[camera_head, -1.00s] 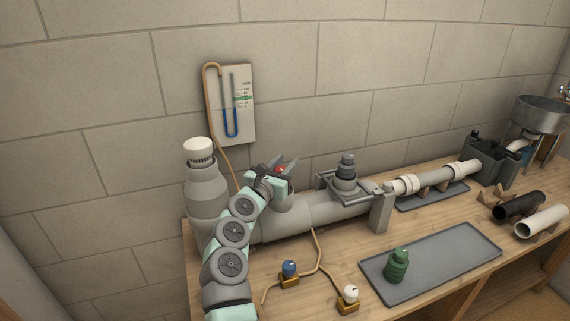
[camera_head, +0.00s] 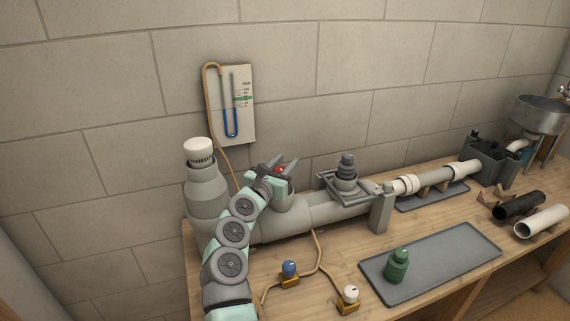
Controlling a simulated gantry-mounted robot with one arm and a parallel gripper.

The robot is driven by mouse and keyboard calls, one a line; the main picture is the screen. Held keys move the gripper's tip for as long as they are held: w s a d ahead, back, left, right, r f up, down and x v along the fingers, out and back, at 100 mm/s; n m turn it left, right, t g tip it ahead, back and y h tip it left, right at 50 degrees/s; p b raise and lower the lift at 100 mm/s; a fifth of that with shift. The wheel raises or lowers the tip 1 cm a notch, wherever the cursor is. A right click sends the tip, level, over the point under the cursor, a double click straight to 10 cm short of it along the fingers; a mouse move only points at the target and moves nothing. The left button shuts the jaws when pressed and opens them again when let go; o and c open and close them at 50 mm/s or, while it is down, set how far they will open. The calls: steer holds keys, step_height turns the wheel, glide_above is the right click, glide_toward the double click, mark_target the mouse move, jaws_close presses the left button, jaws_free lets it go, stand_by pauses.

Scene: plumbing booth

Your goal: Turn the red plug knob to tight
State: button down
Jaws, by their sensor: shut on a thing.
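The red plug knob (camera_head: 280,169) shows as a small red patch on top of the grey pipe (camera_head: 285,226), just left of the middle of the bench. My gripper (camera_head: 282,167) is around the knob with its fingers on either side, shut on it. The fingers and wrist hide most of the knob. Its marks and how far it is turned cannot be made out.
A grey bottle-shaped fitting with a white cap (camera_head: 198,147) stands left of my arm. A gauge board (camera_head: 237,105) hangs on the wall behind. Blue (camera_head: 289,268) and white (camera_head: 350,294) valve knobs and a tray (camera_head: 440,262) with a green plug (camera_head: 397,265) lie in front.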

steer(key=c, duration=1.3)
jaws_free()
steer(key=shift+f, duration=0.25)
steer(key=o, duration=0.3)
steer(key=shift+r, duration=0.15)
steer(key=shift+o, duration=0.2)
steer(key=shift+s, duration=0.2)
steer(key=shift+s+a+r+p, duration=0.15)
steer(key=shift+s+a+p, duration=0.1)
steer(key=shift+p, duration=0.05)
steer(key=p+v, duration=0.3)
steer(key=v, duration=0.7)
steer(key=shift+d, duration=0.15)
